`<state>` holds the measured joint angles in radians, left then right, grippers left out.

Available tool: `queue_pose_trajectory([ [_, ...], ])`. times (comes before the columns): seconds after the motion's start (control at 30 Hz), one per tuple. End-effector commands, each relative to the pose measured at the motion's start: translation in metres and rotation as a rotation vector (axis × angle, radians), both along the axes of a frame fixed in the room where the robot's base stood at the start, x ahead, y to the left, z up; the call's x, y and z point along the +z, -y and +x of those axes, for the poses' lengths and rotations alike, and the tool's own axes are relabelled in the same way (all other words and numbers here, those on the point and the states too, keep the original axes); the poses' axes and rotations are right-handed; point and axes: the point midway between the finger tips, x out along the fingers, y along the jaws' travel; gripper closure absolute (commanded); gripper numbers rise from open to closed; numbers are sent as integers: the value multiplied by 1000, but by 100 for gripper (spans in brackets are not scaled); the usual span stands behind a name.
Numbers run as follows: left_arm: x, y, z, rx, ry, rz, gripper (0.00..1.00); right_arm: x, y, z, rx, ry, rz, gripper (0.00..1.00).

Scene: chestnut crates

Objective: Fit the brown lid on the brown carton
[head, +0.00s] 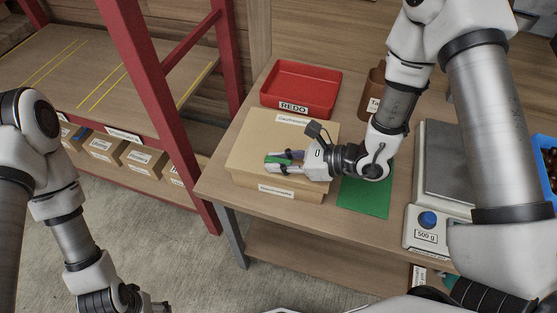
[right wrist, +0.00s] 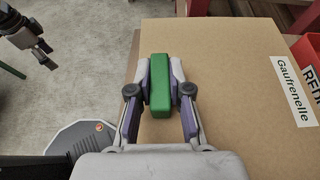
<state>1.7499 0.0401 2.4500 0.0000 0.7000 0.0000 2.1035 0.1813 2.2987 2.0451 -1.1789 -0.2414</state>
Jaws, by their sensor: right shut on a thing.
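The brown lid (head: 262,132) is a wide flat cover with white labels and a green bar handle (right wrist: 160,86). It lies over the brown carton (head: 310,199), whose lower side shows below the lid's front edge; I cannot tell whether it is fully seated. My right gripper (head: 280,161) is shut on the green handle, one finger on each side. In the right wrist view the lid (right wrist: 225,60) fills the area under the fingers. My left gripper (right wrist: 38,52) hangs away from the table, over the floor; its jaws are too small to judge.
A red REDO tray (head: 301,84) stands behind the carton, with a brown container (head: 371,88) to its right. A green mat (head: 366,196) lies right of the carton, then a scale (head: 446,165) and a blue crate (head: 547,150). A red-framed shelf (head: 160,95) stands left.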

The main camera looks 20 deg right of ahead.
Motion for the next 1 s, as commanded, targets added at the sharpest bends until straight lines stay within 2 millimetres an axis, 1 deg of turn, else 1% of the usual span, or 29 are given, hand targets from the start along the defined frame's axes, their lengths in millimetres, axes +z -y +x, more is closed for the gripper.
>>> queue_pose_trajectory([
  [1.0,-21,0,0,0,0,0,25,-19,0,0,0,0,0,100],
])
